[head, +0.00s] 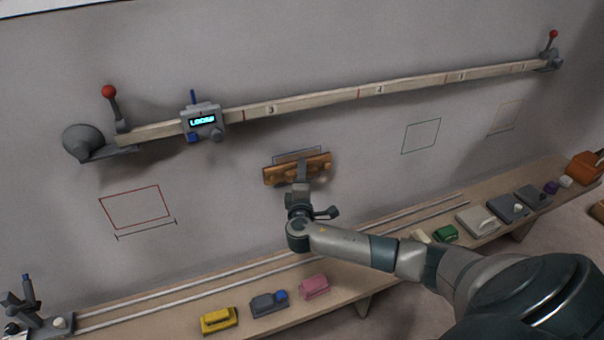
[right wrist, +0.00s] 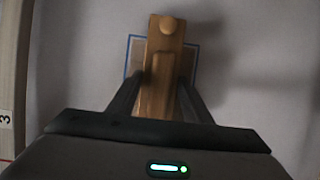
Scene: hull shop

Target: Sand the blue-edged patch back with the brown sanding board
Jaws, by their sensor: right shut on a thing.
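The brown sanding board (head: 280,174) is a wooden block held lengthwise in front of the wall. My right gripper (head: 302,172) is shut on its middle. In the right wrist view the board (right wrist: 166,50) stands between the two fingers of the gripper (right wrist: 156,92). The blue-edged patch (head: 297,154) is on the wall behind the board, and its upper edge shows above it. In the right wrist view the patch (right wrist: 134,58) shows on both sides of the board. I cannot tell whether the board touches the wall. My left gripper is not in view.
A long numbered rail (head: 330,97) crosses the wall above, carrying a grey display unit (head: 203,121). Red-edged (head: 137,207) and green-edged (head: 421,136) outlines are on the wall.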

